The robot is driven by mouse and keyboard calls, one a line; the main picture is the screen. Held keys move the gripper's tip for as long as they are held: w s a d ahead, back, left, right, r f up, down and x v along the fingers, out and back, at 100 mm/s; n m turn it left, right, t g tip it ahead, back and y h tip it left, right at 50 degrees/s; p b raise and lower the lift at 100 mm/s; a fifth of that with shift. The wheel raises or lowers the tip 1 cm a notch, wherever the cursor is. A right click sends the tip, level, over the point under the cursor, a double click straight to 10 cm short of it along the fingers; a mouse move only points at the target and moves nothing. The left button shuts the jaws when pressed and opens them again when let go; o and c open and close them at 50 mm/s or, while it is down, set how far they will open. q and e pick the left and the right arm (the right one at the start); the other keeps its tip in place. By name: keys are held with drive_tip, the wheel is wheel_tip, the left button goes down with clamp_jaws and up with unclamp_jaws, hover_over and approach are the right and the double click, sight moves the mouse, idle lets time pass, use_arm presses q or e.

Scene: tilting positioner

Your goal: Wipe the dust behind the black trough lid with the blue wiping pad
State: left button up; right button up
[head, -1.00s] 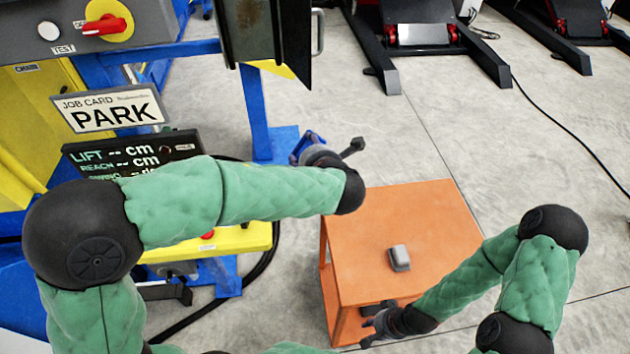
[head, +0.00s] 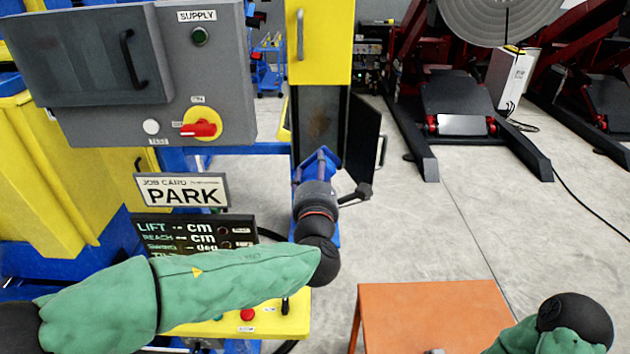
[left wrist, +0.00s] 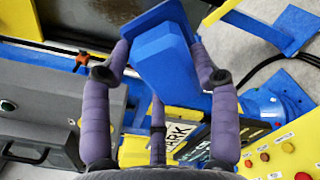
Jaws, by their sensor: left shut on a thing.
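My left gripper (head: 317,180) is shut on the blue wiping pad (head: 323,160), in front of the lower part of the yellow column. In the left wrist view the pad (left wrist: 165,62) sits between my purple fingers. The black trough lid (head: 364,142) stands swung open to the right, with a handle on its outer face. Behind it the narrow dark trough (head: 318,112) is open, its back brownish and grimy; I cannot clearly make out dust. The pad overlaps the trough's lower end in view; contact cannot be told. My right gripper is out of view.
A grey control box (head: 190,75) with a red switch and a PARK job card (head: 181,190) stand left of the trough. An orange table (head: 435,310) is at the lower right. Open floor lies right of the lid.

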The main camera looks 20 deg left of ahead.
use_arm(q)
drive_tip(key=shift+x, duration=2.65)
drive_tip(key=shift+b+x, duration=0.3)
drive_tip(key=shift+x, duration=0.7)
drive_tip(key=shift+s+d+r+p, duration=0.1)
drive_tip(key=shift+r+p, duration=1.3)
drive_tip(key=shift+r, duration=0.45)
drive_tip(key=shift+r+p, duration=2.75)
drive_tip(key=shift+r, duration=1.1)
drive_tip(key=shift+f+b, duration=5.35)
drive_tip(key=shift+f, duration=0.5)
drive_tip(key=shift+r, duration=0.1)
